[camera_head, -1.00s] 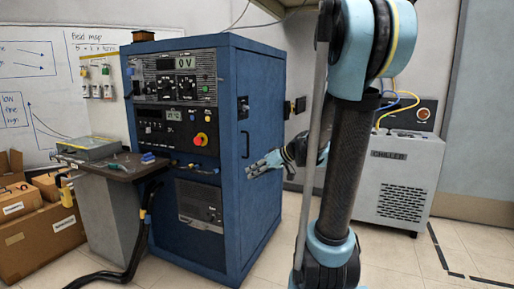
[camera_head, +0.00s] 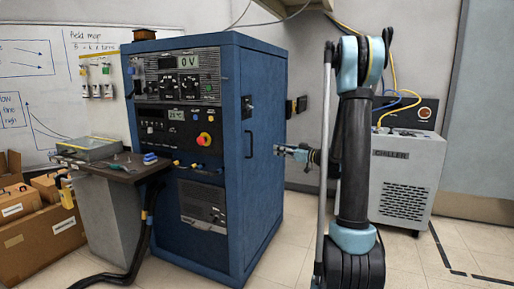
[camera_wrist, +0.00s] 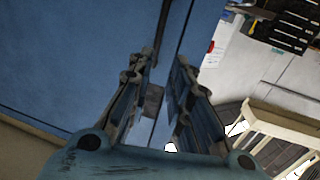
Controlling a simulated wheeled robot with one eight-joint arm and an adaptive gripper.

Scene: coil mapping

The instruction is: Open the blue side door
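The tall blue cabinet has a blue side door (camera_head: 255,185) on its right face, which looks flush and shut. A dark vertical handle (camera_head: 249,142) is on the door near its front edge, with a black latch (camera_head: 246,107) above it. My gripper (camera_head: 279,150) is to the right of the handle, apart from it, overlapping the side face's far edge in the head view. In the wrist view my gripper (camera_wrist: 162,65) has its fingers apart, with blue panel (camera_wrist: 75,55) beyond them. A small grey block shows between the fingers; I cannot tell what it is.
A grey chiller (camera_head: 402,180) stands behind my arm at the right. A side table (camera_head: 115,172) with a metal box is at the cabinet's front left, with a thick black cable below. Cardboard boxes (camera_head: 40,235) are far left.

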